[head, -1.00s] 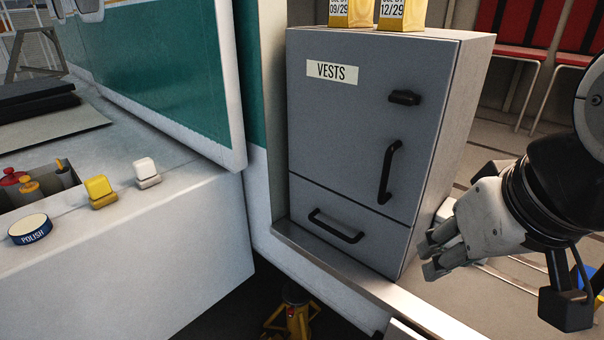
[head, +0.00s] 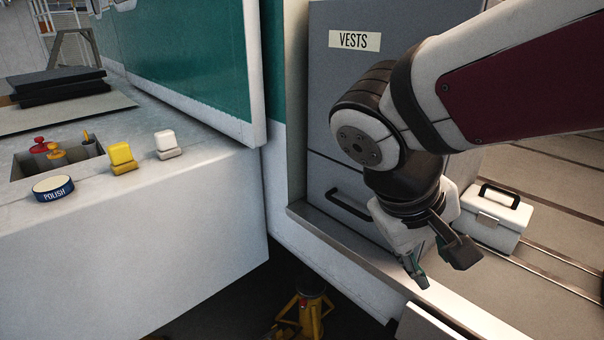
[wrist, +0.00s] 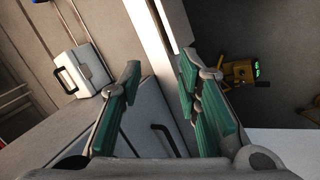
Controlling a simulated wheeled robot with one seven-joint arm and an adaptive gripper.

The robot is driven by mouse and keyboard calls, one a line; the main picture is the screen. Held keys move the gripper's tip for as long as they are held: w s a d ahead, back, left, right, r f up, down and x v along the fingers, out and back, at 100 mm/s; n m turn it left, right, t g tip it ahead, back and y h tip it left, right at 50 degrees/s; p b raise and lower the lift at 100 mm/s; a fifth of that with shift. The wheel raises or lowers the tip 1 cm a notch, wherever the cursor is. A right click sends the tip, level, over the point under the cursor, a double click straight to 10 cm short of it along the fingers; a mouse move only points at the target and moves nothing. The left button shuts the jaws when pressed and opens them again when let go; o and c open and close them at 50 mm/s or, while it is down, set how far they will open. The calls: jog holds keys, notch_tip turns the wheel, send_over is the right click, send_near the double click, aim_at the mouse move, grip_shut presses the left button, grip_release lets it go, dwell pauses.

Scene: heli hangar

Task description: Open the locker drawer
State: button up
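The grey locker (head: 319,105) with the VESTS label stands behind my arm in the head view. Its lower drawer (head: 318,182) is shut, and the drawer's black bar handle (head: 347,204) shows to the left of my gripper. My gripper (head: 418,278) points down in front of the locker's right side, apart from the handle. In the wrist view its two green-padded fingers (wrist: 160,95) are spread with nothing between them. The drawer handle (wrist: 163,136) shows there beyond the gap, low in the picture. My arm hides the locker door's latch and upper handle.
A white case (head: 490,222) with a black handle stands on the floor right of the locker. A pale ledge (head: 330,232) runs along the locker's foot. A white counter (head: 200,215) on the left holds a polish tin (head: 53,189). A yellow stand (head: 311,312) is below.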

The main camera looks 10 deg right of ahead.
jog(key=w+a+f+n+t+h+b, duration=0.1)
jog(key=w+a+f+n+h+b, duration=0.15)
jog(key=w+f+h+b, duration=0.55)
jog(key=n+t+y+b, duration=0.1)
jog(key=n+t+b, duration=0.15)
jog(key=t, duration=0.45)
send_near(351, 211)
jog(key=x, duration=1)
jog(key=shift+w+d+f, duration=0.1)
jog(key=shift+w+d, duration=0.1)
jog(key=shift+d, duration=0.1)
grip_shut()
